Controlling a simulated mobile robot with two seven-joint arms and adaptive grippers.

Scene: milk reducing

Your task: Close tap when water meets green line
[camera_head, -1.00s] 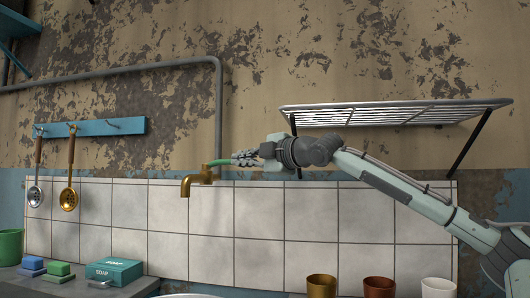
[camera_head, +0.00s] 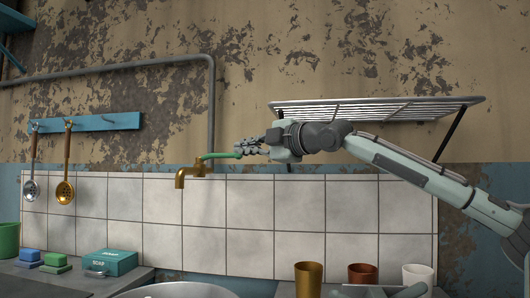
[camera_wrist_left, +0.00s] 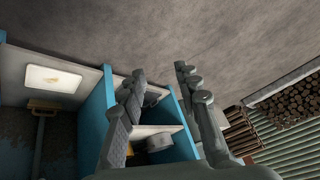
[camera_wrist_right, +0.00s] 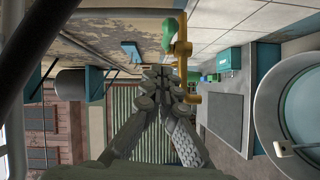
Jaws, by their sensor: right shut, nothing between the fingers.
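A brass tap (camera_head: 192,172) with a green lever handle (camera_head: 220,155) sticks out of the wall above the tiles. My right gripper (camera_head: 242,149) is shut and empty at the right end of the handle; I cannot tell whether it touches. No running water shows at the spout. A round metal basin (camera_head: 180,291) shows below the tap. Neither the green line nor the water level is visible. My left gripper (camera_wrist_left: 160,76) is open and empty.
A metal wire rack (camera_head: 375,108) juts from the wall behind my right arm. Several cups, including a gold cup (camera_head: 308,279), stand at the bottom right. A teal soap box (camera_head: 110,262) and sponges sit on the counter at left. Two ladles hang from a blue rail (camera_head: 90,124).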

